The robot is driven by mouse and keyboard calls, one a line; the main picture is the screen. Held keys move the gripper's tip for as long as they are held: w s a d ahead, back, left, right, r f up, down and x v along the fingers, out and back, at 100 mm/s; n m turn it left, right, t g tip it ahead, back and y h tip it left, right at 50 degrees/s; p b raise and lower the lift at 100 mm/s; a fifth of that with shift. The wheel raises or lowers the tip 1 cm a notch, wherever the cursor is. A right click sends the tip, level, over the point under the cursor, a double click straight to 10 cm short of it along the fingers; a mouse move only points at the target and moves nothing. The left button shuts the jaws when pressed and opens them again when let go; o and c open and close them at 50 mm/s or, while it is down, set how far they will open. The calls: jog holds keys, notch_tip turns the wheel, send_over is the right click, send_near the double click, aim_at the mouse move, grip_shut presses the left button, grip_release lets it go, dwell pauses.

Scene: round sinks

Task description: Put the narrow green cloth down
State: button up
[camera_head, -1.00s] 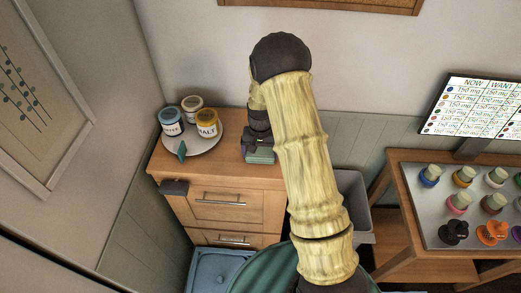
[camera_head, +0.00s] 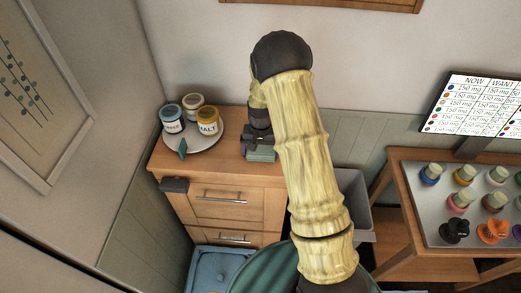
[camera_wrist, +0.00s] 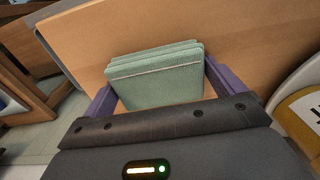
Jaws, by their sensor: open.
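The narrow green cloth (camera_wrist: 160,84) is a folded, pale green stack with a light stripe near its edge. It rests on the wooden top of the drawer cabinet (camera_head: 230,171), where it also shows in the head view (camera_head: 259,155) at the front right. My gripper (camera_wrist: 160,80) is open, with one purple finger on either side of the cloth. A narrow gap seems to show at the right finger; contact at the left finger is hard to tell. In the head view my gripper (camera_head: 258,144) is low over the cabinet top, partly hidden by my arm.
A round tray (camera_head: 205,146) with three jars, one labelled MALT (camera_head: 208,122), stands left of the cloth. A grey bin (camera_head: 357,195) is right of the cabinet. A table (camera_head: 400,205) with small bottles and a chart screen (camera_head: 480,105) is farther right.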

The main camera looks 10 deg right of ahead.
aim_at(262, 150)
jog(key=shift+s+d+f, duration=0.1)
jog(key=shift+s+f, duration=0.25)
jog(key=shift+f, duration=0.1)
jog(key=shift+w+r+p, duration=0.1)
jog(key=shift+r+p, duration=0.3)
jog(key=shift+r, duration=0.05)
jog(key=shift+w+r+b, duration=0.2)
jog(key=shift+b, duration=0.1)
notch_tip(262, 150, up, 12)
jog(key=b, duration=0.2)
jog(key=shift+b, duration=0.35)
jog(key=s+r+n+t, duration=0.2)
jog(key=s+n, duration=0.1)
jog(key=s, duration=1.7)
jog(key=shift+s+n, duration=0.3)
jog(key=shift+s, duration=0.1)
